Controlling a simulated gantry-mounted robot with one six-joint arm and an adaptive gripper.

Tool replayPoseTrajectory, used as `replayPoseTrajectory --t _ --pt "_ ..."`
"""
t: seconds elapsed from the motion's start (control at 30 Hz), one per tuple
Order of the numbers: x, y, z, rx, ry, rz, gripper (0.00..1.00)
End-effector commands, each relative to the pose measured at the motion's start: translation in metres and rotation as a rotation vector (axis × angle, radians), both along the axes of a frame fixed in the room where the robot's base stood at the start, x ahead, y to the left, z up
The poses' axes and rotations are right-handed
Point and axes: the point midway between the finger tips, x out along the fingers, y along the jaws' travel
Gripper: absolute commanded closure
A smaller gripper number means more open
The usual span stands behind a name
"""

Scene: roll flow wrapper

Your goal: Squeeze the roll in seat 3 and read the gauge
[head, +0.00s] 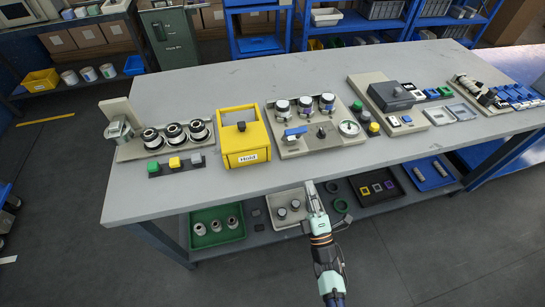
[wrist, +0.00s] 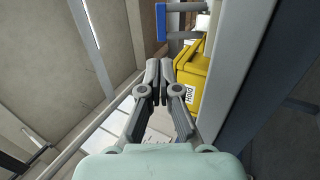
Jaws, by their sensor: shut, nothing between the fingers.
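A pale station plate (head: 290,152) on the bench bears a row of three rolls with dark sides and white tops: left (head: 282,108), middle (head: 305,105) and right (head: 327,103). No seat numbers are legible. A round white gauge (head: 349,128) sits at the plate's right front; its reading is too small to tell. A blue piece (head: 295,132) and a dark knob (head: 322,132) are in front of the rolls. My gripper (head: 310,187) is shut and empty, in front of the bench edge and apart from the rolls. Its closed fingers (wrist: 158,75) also show in the wrist view.
A yellow box (head: 240,158) marked "Hold" stands left of the plate; it also shows in the wrist view (wrist: 188,82). Other stations flank them. The bench's front edge (head: 225,204) lies close to my gripper. A lower shelf holds a green tray (head: 215,240) and other trays.

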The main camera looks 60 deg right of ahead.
Motion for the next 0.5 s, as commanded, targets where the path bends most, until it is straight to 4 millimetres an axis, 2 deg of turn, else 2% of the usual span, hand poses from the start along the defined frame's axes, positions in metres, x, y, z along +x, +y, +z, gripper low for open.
replayPoseTrajectory --t 0.33,0.5 --pt "0.0 0.0 0.001 -0.006 0.0 -0.001 1.0" --pt "0.011 -0.01 0.009 -0.007 -0.002 0.0 1.0"
